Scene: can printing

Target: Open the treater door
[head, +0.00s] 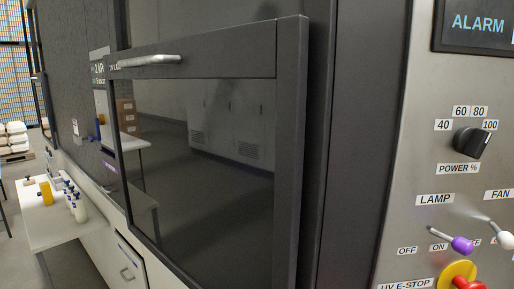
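A large dark-framed door (291,130) with a glass window (220,150) fills the middle of the head view. A pale bar handle (148,60) runs along its top rail near the left end. A small label beside the handle is only partly readable, and I cannot read the word treater on it. The door's thick right edge stands proud of the cabinet behind it. I cannot tell whether it is closed or slightly ajar. The glass shows grey lockers, probably as a reflection. My gripper is not in view.
At right, a steel control panel (400,180) carries an ALARM display (478,24), a black power knob (472,143), a purple-tipped lamp switch (461,244) and a red e-stop (468,284). At left, a white table (50,232) holds bottles. Grey floor shows at far left.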

